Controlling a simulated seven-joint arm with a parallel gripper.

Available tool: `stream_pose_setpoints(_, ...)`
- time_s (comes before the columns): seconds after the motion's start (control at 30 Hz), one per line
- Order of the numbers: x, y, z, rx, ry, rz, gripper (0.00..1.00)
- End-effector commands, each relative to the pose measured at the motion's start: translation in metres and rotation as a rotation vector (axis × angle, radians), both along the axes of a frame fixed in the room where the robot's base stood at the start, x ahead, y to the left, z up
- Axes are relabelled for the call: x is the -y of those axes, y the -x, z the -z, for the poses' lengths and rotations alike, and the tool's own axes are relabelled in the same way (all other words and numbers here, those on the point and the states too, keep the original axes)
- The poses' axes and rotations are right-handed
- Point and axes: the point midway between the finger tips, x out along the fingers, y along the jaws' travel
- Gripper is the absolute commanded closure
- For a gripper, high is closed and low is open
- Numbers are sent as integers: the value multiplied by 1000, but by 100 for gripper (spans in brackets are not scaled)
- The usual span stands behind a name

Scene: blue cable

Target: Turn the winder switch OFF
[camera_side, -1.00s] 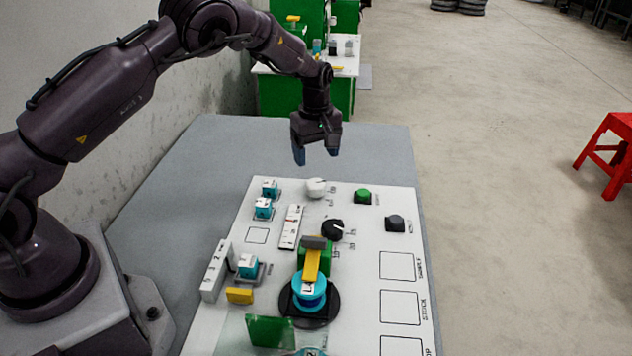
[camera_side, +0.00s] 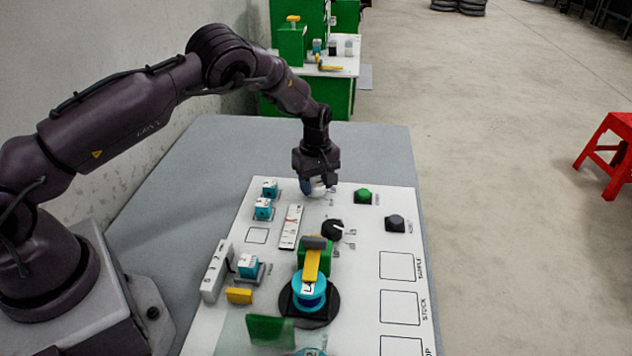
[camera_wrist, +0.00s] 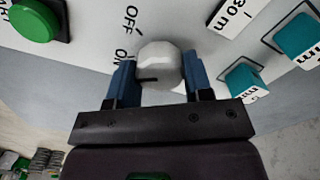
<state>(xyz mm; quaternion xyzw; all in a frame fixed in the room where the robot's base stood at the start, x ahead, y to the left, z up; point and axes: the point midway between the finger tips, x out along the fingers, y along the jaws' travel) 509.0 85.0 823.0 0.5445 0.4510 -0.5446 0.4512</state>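The winder switch looks to be the white round knob (camera_wrist: 160,66) with a dark pointer line, beside the printed words OFF and ON. In the wrist view its line points left, nearer the ON word than the OFF word. My gripper (camera_wrist: 160,75) has one blue finger on each side of the knob, with no clear gap showing on either side. In the side view my gripper (camera_side: 318,188) is down over the knob at the far end of the white panel (camera_side: 350,270) and hides most of it.
A green button (camera_side: 363,195) and a dark button (camera_side: 395,223) stand to the right. A black knob (camera_side: 332,230) sits nearer the camera. Teal blocks (camera_side: 264,209) stand to the left. A blue spool (camera_side: 310,292) with a yellow arm is farther down the panel.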

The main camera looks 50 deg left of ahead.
Motion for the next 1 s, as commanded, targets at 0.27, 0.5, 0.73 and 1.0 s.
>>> stream_pose_setpoints(0.27,0,0,0,0,0,7,77)
stream_pose_setpoints(0.5,0,0,0,0,0,83,77)
stream_pose_setpoints(0.73,0,0,-1,1,1,253,77)
stream_pose_setpoints(1.0,0,0,-1,1,1,508,77)
